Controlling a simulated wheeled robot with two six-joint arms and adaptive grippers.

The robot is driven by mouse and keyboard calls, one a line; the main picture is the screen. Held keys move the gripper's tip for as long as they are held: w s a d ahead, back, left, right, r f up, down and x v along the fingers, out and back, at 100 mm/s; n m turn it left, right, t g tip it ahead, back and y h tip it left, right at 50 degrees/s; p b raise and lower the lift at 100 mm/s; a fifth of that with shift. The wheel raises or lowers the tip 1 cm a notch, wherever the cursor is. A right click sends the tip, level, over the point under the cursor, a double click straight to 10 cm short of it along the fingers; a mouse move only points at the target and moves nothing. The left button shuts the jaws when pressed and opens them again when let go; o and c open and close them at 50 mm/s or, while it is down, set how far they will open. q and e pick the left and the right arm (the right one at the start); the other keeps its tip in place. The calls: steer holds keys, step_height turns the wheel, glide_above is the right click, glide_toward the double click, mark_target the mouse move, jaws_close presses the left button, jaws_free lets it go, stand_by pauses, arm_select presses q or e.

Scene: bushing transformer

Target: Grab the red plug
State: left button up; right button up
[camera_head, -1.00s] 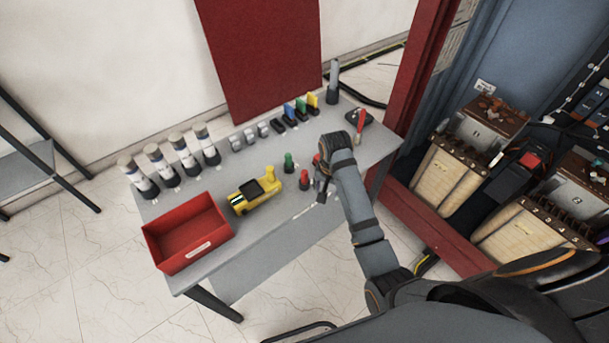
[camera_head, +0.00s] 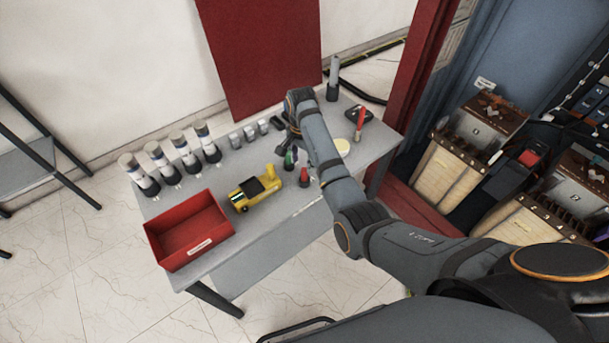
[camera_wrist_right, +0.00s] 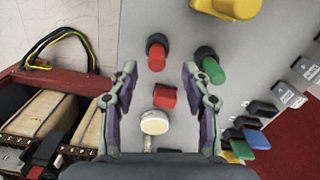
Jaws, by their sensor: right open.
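The red plug (camera_head: 304,174), a red cylinder on a dark base, stands upright on the grey table beside the green plug (camera_head: 288,161). In the right wrist view the red plug (camera_wrist_right: 156,53) lies just beyond the fingertips, between their lines, and the green plug (camera_wrist_right: 210,68) is to its right. My left gripper is not in view.
A square red block (camera_wrist_right: 165,96) and a cream disc (camera_wrist_right: 155,122) lie nearer the wrist. A yellow device (camera_head: 255,187) and a red bin (camera_head: 187,235) stand to the left. Colored blocks (camera_wrist_right: 255,138) sit at the wrist view's right. Bare table (camera_head: 240,245) lies in front.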

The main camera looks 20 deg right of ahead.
mark_target(304, 169)
steer(key=shift+s+d+f+p, duration=0.1)
steer(key=shift+f+p, duration=0.1)
steer(key=shift+f, duration=0.8)
steer(key=shift+w+d+f+p, duration=0.1)
steer(key=shift+f+p, duration=0.1)
steer(key=shift+f, duration=0.75)
steer(key=shift+s+d+f+p, duration=0.1)
steer(key=shift+f+p, duration=0.1)
steer(key=shift+f, duration=0.8)
steer(key=shift+a, duration=0.1)
jaws_close()
